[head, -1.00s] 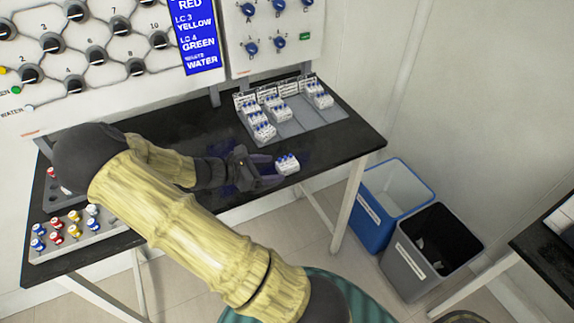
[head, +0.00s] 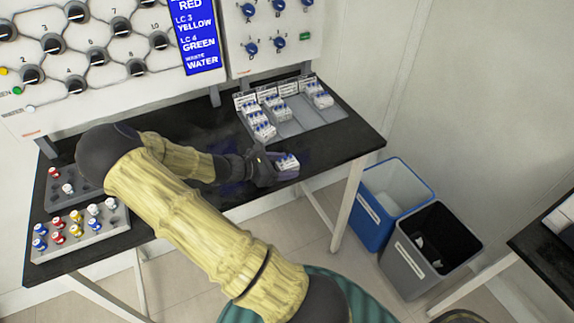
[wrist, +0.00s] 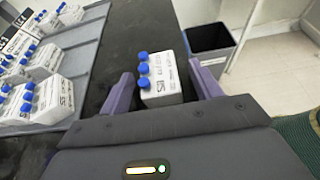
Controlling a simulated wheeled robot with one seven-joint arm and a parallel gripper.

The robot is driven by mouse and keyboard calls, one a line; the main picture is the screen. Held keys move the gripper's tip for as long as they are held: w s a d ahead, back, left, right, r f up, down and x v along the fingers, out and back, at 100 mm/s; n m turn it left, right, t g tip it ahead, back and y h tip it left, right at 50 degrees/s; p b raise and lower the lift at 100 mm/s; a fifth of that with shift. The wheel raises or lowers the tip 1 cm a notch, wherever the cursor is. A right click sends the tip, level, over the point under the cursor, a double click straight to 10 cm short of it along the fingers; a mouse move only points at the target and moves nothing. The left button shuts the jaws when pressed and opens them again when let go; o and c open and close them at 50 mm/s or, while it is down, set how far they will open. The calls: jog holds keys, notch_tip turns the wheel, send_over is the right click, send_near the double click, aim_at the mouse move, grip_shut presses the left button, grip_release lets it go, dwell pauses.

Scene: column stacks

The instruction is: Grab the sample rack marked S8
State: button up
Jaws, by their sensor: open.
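A small white sample rack (wrist: 160,78) with several blue caps stands alone on the black table. Its front carries a printed marking, too small to read surely. In the head view the rack (head: 288,162) is near the table's front right edge. My gripper (wrist: 155,88) is open, with a purple finger on each side of the rack. In the head view my gripper (head: 280,168) reaches the rack from the left and covers part of it. I cannot tell whether the fingers touch it.
A grey tray (head: 312,121) with several similar white racks lies behind, close to my gripper. A vial holder (head: 95,236) stands at the table's left. Blue (head: 400,178) and grey (head: 432,262) bins stand on the floor to the right.

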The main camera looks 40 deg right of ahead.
aim_at(283, 164)
jog(key=c, duration=1.1)
notch_tip(283, 164, up, 10)
jog(key=shift+r, duration=0.1)
